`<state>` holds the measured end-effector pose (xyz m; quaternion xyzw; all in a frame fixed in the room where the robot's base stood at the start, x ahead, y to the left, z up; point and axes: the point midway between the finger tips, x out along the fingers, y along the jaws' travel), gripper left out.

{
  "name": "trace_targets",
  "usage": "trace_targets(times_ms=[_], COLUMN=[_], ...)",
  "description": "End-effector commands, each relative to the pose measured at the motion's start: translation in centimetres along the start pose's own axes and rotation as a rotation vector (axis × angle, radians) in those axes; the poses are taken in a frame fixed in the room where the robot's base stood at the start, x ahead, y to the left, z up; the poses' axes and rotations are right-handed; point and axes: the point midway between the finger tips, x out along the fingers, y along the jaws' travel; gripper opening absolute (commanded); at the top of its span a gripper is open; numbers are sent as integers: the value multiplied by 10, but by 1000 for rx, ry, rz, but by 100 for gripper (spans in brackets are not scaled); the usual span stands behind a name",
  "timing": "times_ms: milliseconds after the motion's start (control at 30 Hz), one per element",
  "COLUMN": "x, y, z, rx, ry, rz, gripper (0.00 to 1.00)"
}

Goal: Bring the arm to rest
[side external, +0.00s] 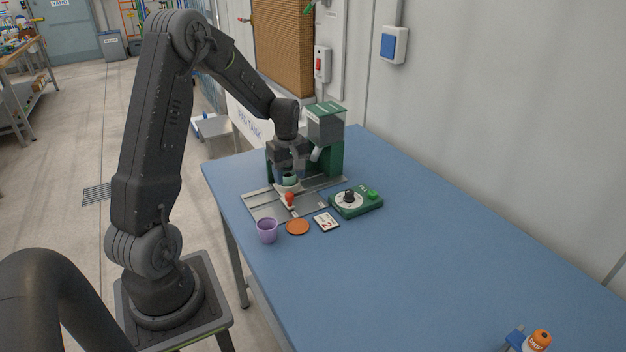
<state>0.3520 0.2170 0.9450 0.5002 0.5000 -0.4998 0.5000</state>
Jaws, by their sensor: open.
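My gripper (289,173) points down at the far end of the blue table (400,250). It is over a small pale green cup (289,181) on the grey metal plate (262,205). The fingers are close around or just above the cup; I cannot tell whether they touch it. My arm reaches over from its stand at the left, bent high at the elbow. A green machine (328,150) with a clear-sided top stands just behind and right of my gripper and is partly hidden by it.
Near the plate are a red-knobbed part (290,199), a purple cup (267,231), an orange disc (298,227), a card marked 2 (327,221) and a green dial box (356,202). An orange bottle (538,341) is at the near right. The table's middle is clear; a wall runs behind.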

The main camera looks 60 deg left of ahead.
Motion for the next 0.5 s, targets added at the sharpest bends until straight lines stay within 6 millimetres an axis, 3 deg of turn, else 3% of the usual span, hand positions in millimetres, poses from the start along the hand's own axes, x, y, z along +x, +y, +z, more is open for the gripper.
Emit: trace_targets(times_ms=[333,500], x=[-6,-48], y=[1,3], z=[5,45], rx=[23,211], ry=[5,46], rz=[7,56], gripper=[53,53])
